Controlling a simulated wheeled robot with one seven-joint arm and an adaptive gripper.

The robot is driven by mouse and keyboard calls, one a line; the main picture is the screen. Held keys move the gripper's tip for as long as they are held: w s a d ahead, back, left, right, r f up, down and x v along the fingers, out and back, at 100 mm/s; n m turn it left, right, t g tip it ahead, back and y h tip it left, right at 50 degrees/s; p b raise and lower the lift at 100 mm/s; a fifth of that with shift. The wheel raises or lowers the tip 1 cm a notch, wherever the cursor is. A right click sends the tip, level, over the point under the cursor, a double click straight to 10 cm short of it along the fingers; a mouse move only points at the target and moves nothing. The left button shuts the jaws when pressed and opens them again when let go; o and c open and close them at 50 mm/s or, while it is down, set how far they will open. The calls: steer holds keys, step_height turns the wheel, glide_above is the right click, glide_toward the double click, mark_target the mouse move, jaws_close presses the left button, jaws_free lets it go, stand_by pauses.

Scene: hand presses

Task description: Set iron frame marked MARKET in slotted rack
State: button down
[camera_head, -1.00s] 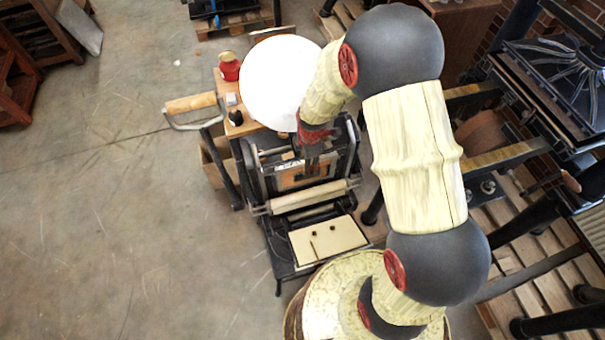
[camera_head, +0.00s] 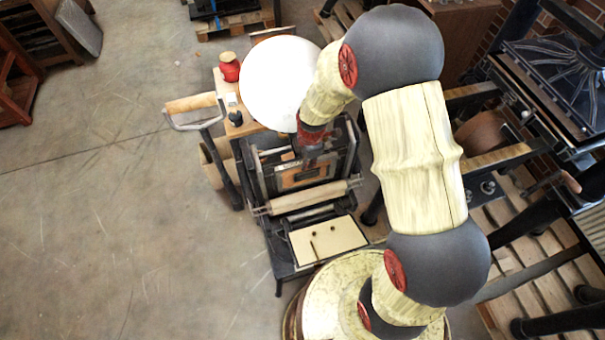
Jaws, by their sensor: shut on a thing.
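My gripper (camera_head: 313,158) points down over the hand press at the picture's centre, its fingers small and dark. It is shut on a dark iron frame (camera_head: 304,177) with a brown wooden panel inside. The frame lies in or just above the bed of the press; I cannot tell which. Any lettering on it is too small to read. I cannot make out the slotted rack for certain.
The press has a pale roller (camera_head: 307,197) in front and a white disc (camera_head: 280,84) behind. A cream board (camera_head: 328,238) lies nearer. A red pot (camera_head: 229,70) stands on the wooden side shelf. Bare floor (camera_head: 120,220) is clear on the left.

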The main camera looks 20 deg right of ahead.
steer(key=shift+w+r, duration=0.3)
steer(key=shift+r, duration=0.05)
steer(key=shift+r+p, duration=0.75)
steer(key=shift+r, duration=0.25)
steer(key=shift+s, duration=0.1)
steer(key=shift+s+r+p, duration=0.2)
steer(key=shift+s+p, duration=0.1)
steer(key=shift+s, duration=1)
steer(key=shift+s+r+p, duration=0.15)
steer(key=shift+s+p, duration=0.1)
steer(key=shift+s, duration=1)
steer(key=s+r+p, duration=0.4)
steer(key=s+r, duration=0.1)
